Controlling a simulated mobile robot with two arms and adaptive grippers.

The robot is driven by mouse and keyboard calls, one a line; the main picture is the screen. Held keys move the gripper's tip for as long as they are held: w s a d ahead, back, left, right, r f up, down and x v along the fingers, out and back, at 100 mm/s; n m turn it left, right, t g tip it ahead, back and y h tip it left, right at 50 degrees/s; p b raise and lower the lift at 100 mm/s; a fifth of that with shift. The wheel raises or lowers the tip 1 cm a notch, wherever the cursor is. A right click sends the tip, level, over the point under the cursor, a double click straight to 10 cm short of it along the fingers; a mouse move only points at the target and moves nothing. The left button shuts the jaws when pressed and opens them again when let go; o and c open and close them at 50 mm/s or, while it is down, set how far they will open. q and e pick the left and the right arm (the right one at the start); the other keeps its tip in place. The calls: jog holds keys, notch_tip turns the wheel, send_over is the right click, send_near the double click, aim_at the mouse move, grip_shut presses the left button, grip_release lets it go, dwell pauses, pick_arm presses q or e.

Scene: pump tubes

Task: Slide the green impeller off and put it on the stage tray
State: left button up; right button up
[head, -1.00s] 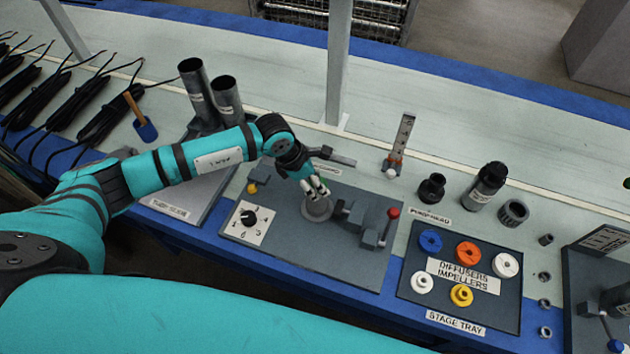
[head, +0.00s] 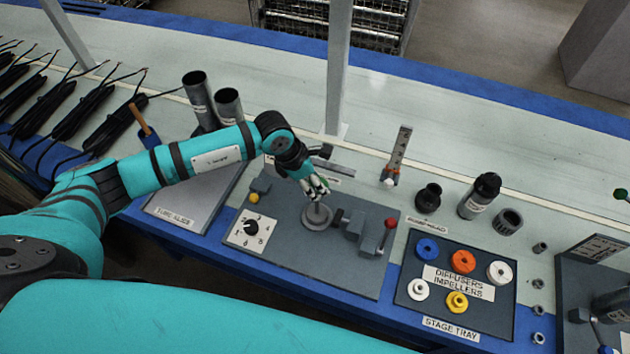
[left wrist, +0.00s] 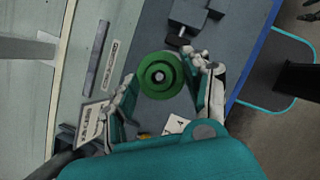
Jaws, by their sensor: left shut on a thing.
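The green impeller (left wrist: 160,75) is between the two fingers of my left gripper in the left wrist view, with a grey centre showing in its bore. My left gripper (head: 317,189) is shut on it above the round fixture (head: 317,222) on the grey plate. A short upright shaft (head: 318,211) shows below the fingers in the head view. I cannot tell whether the impeller is still around the shaft's tip. The stage tray (head: 417,299) lies to the right, holding blue, orange, white and yellow round parts. My right gripper is not in view.
A clamp with a red-knobbed lever (head: 389,225) stands right beside the fixture. A numbered dial (head: 251,229) is on its left. Two grey tubes (head: 229,105) stand at the back left.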

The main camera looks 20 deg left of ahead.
pick_arm(q)
jog(key=shift+r+p, duration=1.4)
jog(key=shift+r, duration=1.1)
jog(key=shift+s+d+r+m, duration=0.1)
jog(key=shift+s+r+m, duration=0.3)
jog(key=shift+m, duration=0.3)
jog(key=s+a+r+m+g+y, duration=0.1)
jog(key=s+r+m+g, duration=0.2)
jog(key=s+r+m, duration=0.3)
jog(key=s+a+r+m+g+y, duration=0.2)
jog(key=s+r+m+g, duration=0.2)
jog(key=r+m, duration=0.5)
jog(key=s+m, duration=0.2)
jog(key=m, duration=0.6)
jog(key=shift+s+a+y, duration=0.3)
